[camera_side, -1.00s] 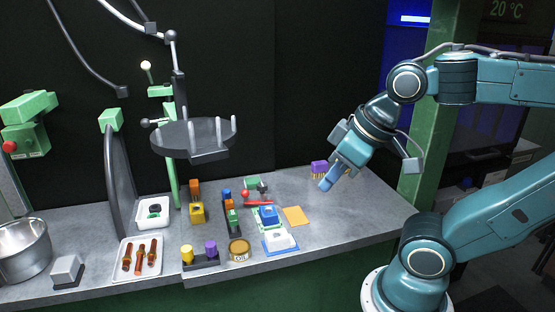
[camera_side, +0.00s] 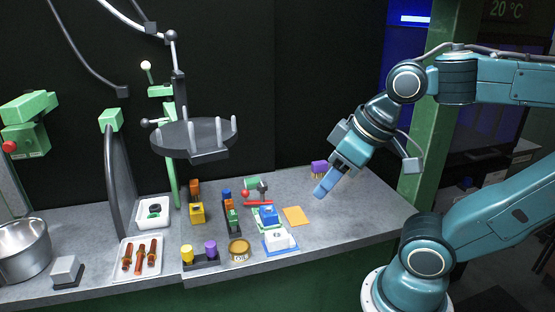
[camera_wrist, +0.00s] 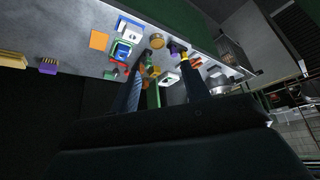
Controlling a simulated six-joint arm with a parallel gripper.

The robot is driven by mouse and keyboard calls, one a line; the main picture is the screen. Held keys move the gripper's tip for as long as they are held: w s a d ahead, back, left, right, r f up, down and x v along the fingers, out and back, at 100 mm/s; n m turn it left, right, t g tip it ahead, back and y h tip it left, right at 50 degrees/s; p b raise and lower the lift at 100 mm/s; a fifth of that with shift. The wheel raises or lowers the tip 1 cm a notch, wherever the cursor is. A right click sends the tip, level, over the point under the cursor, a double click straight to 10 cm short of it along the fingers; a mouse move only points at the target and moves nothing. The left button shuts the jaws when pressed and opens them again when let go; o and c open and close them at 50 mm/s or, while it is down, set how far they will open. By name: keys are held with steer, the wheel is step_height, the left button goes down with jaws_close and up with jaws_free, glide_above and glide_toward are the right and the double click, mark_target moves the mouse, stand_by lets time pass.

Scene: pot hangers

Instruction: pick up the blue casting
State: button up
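The blue casting (camera_side: 268,214) sits on a green and white holder on the grey bench, behind a white block (camera_side: 280,238) on a blue base. In the wrist view the casting (camera_wrist: 122,50) shows left of the fingers, in a green frame. My gripper (camera_side: 323,189) is above the bench, up and to the right of the casting and apart from it. In the wrist view its two dark fingers (camera_wrist: 166,60) stand apart; I see nothing held between them.
An orange square (camera_side: 295,215) lies right of the casting. A red bar (camera_side: 258,203) and a purple block (camera_side: 319,167) are behind. A tan round tin (camera_side: 239,250) and several coloured blocks stand left. The right of the bench is clear.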

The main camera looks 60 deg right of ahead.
steer(key=o, duration=0.3)
steer(key=w+d+f+n+g, duration=0.25)
steer(key=w+d+n, duration=0.4)
steer(key=w, duration=0.65)
steer(key=w+d+f+y, duration=0.1)
steer(key=w+d+f, duration=0.1)
steer(key=d, duration=0.3)
steer(key=w+d+f+n+y, duration=0.1)
steer(key=d+f, duration=0.4)
steer(key=w+d+f+n+y, duration=0.1)
steer(key=w+d+f, duration=0.1)
steer(key=d+f, duration=0.2)
steer(key=shift+w+d+n, duration=0.25)
steer(key=shift+w+d, duration=0.05)
steer(key=shift+d, duration=0.3)
